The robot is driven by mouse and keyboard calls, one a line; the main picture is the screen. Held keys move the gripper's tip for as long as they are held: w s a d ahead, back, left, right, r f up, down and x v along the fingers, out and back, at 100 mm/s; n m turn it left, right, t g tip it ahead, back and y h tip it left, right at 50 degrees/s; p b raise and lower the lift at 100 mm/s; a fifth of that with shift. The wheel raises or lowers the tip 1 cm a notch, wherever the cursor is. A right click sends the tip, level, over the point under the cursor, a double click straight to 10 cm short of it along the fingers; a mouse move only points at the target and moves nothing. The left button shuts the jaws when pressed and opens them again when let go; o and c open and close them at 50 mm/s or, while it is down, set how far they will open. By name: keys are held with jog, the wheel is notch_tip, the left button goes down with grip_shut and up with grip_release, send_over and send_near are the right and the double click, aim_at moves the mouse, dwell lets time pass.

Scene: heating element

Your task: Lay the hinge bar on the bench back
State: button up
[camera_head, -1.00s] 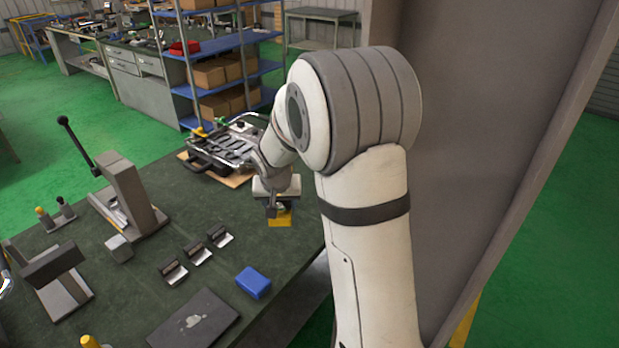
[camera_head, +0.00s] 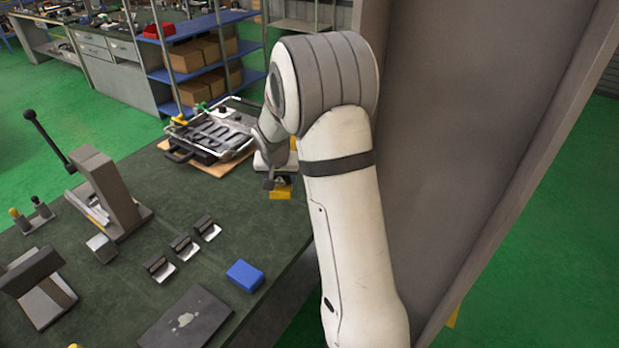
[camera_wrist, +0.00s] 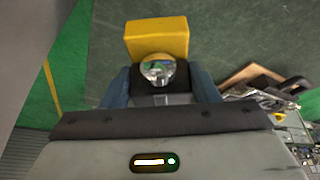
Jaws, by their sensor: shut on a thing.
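My gripper (camera_head: 270,183) hangs at the right edge of the dark green bench top (camera_head: 110,265), partly hidden by my own arm. It is shut on a yellow block-like piece (camera_head: 281,192). In the wrist view this yellow piece (camera_wrist: 157,38) sticks out past the blue-grey fingers (camera_wrist: 160,85), with a shiny round metal part and a black part between them. I cannot tell from its shape whether it is the hinge bar. It appears held above the bench edge, and I see no contact with the bench.
A tray of dark tools (camera_head: 208,135) lies at the bench's far end. A lever press (camera_head: 108,195), several small metal pieces, a blue block (camera_head: 245,276) and a dark plate (camera_head: 186,322) stand on the bench. Bare bench top lies between press and tray. A grey panel (camera_head: 465,130) rises at right.

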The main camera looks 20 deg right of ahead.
jog(key=w+d+f+m, duration=0.2)
jog(key=w+d+f, duration=0.15)
jog(key=d, duration=0.35)
jog(key=shift+h, duration=0.3)
jog(key=shift+s+d+f, duration=0.1)
jog(key=shift+s+f, duration=0.05)
jog(key=shift+f, duration=2.55)
jog(key=shift+s+d+f, duration=0.1)
jog(key=shift+s+f, duration=0.05)
jog(key=shift+f, duration=2.55)
jog(key=o, duration=1.6)
jog(key=shift+s+f, duration=0.1)
jog(key=shift+o, duration=0.2)
